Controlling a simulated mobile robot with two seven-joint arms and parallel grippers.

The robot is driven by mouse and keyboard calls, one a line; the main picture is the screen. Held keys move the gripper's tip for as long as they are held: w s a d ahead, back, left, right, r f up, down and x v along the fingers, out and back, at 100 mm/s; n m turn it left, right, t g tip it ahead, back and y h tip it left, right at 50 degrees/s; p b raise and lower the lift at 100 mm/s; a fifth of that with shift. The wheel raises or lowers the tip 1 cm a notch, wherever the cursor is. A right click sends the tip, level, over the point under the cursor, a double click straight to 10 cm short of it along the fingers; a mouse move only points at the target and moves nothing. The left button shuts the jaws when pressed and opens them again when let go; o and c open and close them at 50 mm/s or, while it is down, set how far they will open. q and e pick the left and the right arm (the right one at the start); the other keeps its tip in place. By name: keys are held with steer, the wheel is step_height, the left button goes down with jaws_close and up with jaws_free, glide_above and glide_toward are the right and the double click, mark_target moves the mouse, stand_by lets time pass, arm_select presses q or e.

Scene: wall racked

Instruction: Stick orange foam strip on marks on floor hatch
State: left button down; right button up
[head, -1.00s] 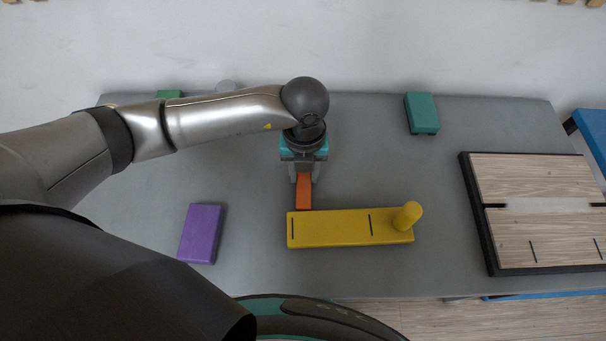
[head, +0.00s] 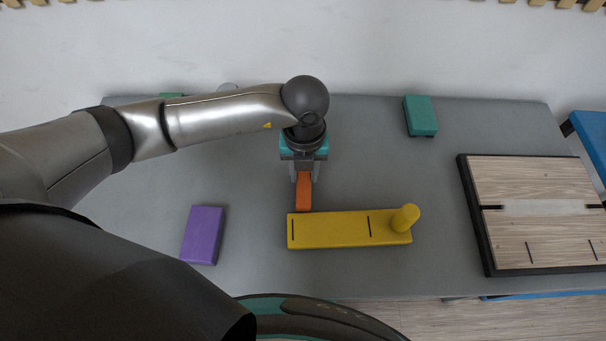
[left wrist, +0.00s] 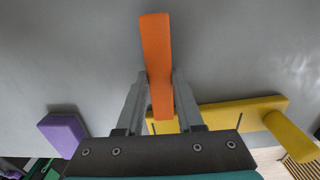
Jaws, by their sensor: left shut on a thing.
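My left gripper (head: 304,178) is shut on the orange foam strip (head: 303,194), over the middle of the grey table. In the left wrist view the strip (left wrist: 156,50) runs lengthwise between the two fingers and sticks out past their tips. In the head view its near end is close to the yellow board's back edge; I cannot tell whether they touch. The wood-faced panel in a black frame (head: 526,228), which looks like the floor hatch, lies at the right. It has two short dark marks near its front edge. My right gripper is not in view.
The yellow board (head: 335,230) has two dark lines and a round post at its right end. A purple block (head: 203,235) lies at left and a teal block (head: 420,115) at back right. A wall stands behind.

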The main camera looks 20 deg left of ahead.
mark_target(304, 175)
arm_select(q)
steer(key=shift+r+p, duration=1.85)
steer(key=shift+r, duration=0.55)
